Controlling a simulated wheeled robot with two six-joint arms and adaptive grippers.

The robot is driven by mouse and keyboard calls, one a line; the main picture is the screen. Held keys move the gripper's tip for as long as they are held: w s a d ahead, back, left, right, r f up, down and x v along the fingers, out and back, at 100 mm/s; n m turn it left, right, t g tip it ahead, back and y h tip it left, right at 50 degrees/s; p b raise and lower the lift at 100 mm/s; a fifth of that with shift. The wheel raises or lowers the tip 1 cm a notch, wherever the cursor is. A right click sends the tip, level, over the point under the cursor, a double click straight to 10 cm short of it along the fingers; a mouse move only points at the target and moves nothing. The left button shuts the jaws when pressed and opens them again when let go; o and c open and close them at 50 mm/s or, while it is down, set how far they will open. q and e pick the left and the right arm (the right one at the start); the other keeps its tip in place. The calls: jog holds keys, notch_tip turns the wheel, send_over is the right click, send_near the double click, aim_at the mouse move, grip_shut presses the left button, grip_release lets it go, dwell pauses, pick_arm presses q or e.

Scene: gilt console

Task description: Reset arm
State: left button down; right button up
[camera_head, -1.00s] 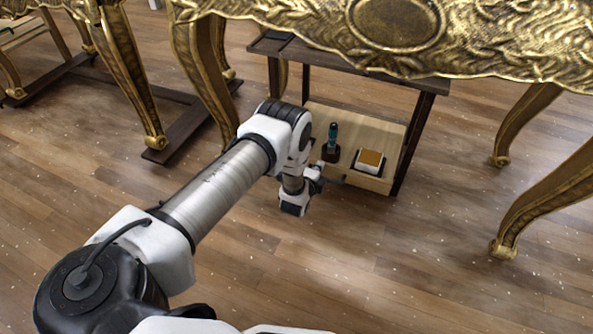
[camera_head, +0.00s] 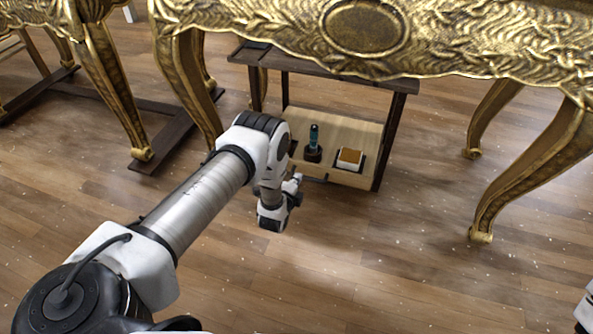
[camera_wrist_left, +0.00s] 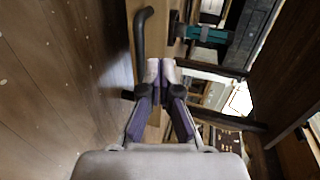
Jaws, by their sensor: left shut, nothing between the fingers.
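My left arm reaches from the lower left in the head view. Its gripper (camera_head: 297,181) is beside the front of the pale wooden drawer (camera_head: 352,177) of a dark side table. In the left wrist view the two fingertips (camera_wrist_left: 161,66) meet, with nothing between them. A dark bar handle (camera_wrist_left: 141,40) on the drawer front lies just beyond and left of the fingertips; I cannot tell whether they touch it.
A gilt console (camera_head: 480,40) overhangs, with curved legs (camera_head: 525,165) to the right. Floor in front is clear.

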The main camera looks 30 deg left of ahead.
pick_arm(q)
jog(key=p+v, duration=0.3)
jog(key=v, duration=0.3)
jog(key=w+d+r+p, duration=0.1)
jog(key=d+r+p, duration=0.1)
jog(key=d+r, duration=0.35)
jog(key=s+d+r+n+g+h, duration=0.1)
jog(key=s+d+n+g+h, duration=0.15)
jog(key=s+n+g, duration=1)
jog(key=s+d+n+g+h, duration=0.1)
jog(key=s+d+n+g, duration=0.15)
jog(key=s, duration=1.95)
notch_tip(320, 180, up, 38)
jog(key=p, duration=3.8)
jog(key=shift+w+r+n+t+p, duration=0.15)
jog(key=shift+w+n+t+p, duration=0.15)
jog(key=shift+n+t+p, duration=0.1)
pick_arm(e)
notch_tip(320, 180, up, 45)
jog(key=shift+w, duration=0.15)
